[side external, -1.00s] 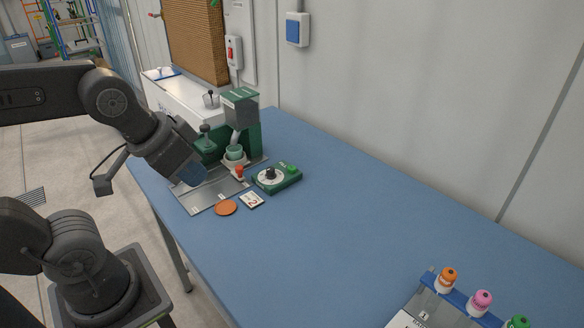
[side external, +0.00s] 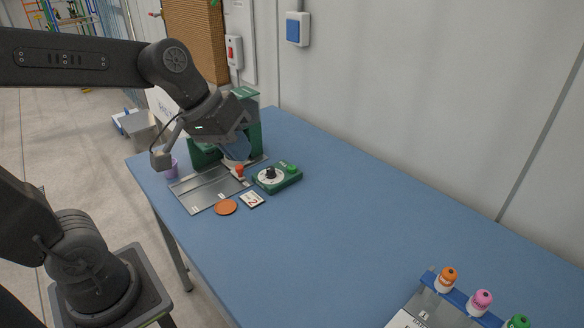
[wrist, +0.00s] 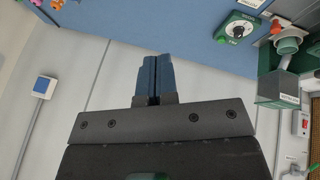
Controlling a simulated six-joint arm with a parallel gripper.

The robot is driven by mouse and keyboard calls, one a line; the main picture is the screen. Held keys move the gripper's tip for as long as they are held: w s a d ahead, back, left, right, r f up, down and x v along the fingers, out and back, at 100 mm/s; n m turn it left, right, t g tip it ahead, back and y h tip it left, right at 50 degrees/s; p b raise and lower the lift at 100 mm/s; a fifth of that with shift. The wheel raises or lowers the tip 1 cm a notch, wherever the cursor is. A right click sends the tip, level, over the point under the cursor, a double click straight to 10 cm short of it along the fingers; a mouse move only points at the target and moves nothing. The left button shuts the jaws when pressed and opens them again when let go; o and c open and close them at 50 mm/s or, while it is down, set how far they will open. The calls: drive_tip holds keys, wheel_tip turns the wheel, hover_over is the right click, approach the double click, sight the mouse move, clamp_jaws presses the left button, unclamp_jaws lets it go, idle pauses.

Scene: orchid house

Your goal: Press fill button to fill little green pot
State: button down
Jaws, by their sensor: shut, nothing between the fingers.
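The green control box (side external: 277,178) with a dial and a green button (side external: 291,168) sits on the blue table, right of the green filling machine (side external: 250,130). In the wrist view the box (wrist: 241,27) is at the upper right, with its green button (wrist: 222,40). A little pale green pot (wrist: 288,46) shows near the machine's head (wrist: 277,90) there; in the side view my arm largely hides it. My gripper (side external: 237,150) is in front of the machine, left of the button and apart from it in the picture. Its blue fingers (wrist: 155,70) are together and empty.
A metal plate (side external: 207,191), orange disc (side external: 226,208) and small card (side external: 252,200) lie before the machine. A red knob (side external: 239,170) stands beside the box. A bottle rack (side external: 459,299) is at the near right; the middle table is clear.

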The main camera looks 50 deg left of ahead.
drive_tip(key=w+a+n+h, duration=0.2)
drive_tip(key=w+n, duration=0.3)
drive_tip(key=w, duration=0.4)
drive_tip(key=n+t, duration=0.3)
drive_tip(key=n, duration=1)
hover_over(292, 168)
wheel_tip(292, 168, down, 15)
drive_tip(key=shift+r, duration=0.1)
drive_tip(key=shift+f, duration=4.4)
drive_tip(key=shift+s+f, duration=0.1)
drive_tip(key=shift+f, duration=0.05)
drive_tip(key=shift+f, duration=0.25)
